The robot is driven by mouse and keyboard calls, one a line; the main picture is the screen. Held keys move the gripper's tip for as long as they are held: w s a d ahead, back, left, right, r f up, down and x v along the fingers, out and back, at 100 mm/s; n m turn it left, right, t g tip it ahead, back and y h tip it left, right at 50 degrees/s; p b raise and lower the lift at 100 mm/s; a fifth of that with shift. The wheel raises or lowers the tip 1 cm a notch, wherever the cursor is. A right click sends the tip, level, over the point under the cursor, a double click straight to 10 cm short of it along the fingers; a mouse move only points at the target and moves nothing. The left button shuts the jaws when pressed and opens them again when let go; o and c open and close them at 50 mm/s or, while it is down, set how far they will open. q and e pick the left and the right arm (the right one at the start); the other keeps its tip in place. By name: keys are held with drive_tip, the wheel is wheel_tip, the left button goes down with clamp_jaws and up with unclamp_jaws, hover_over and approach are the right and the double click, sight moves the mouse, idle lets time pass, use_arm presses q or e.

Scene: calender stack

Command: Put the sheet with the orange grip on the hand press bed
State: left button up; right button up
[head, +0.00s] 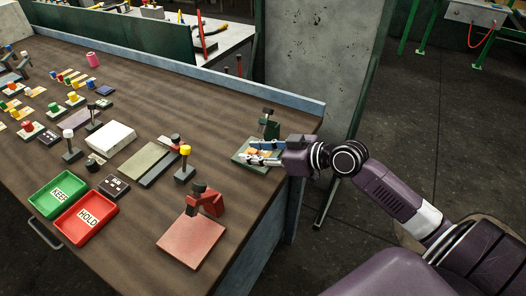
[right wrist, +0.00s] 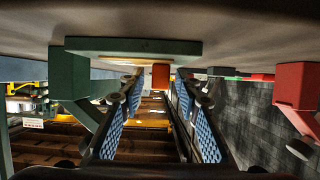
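The orange grip (right wrist: 160,76) shows in the right wrist view, which is upside down, between the two fingers of my right gripper (right wrist: 158,90). A gap shows on both sides of it, so the gripper is open around the grip. In the head view, orange (head: 259,151) shows between the fingers of the right gripper (head: 262,154), over the bed (head: 238,158) of a green press (head: 269,128). The green bed (right wrist: 130,47) also shows in the wrist view, against the grip. The sheet's outline is mostly hidden. My left gripper is not in view.
A red press (head: 192,240) stands nearer on the table, and a yellow-topped post (head: 185,163) stands left of it. A green KEEP tray (head: 45,208) and red HOLD tray (head: 108,212) lie at left. A raised blue-grey edge (head: 230,74) runs behind the table.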

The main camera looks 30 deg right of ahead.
drive_tip(key=shift+s+d+r, duration=0.15)
drive_tip(key=shift+s, duration=0.05)
drive_tip(key=b+v, duration=0.1)
drive_tip(key=v, duration=1)
drive_tip(key=shift+s+d+b, duration=0.15)
drive_tip(key=shift+s+b, duration=0.05)
drive_tip(key=shift+b, duration=0.1)
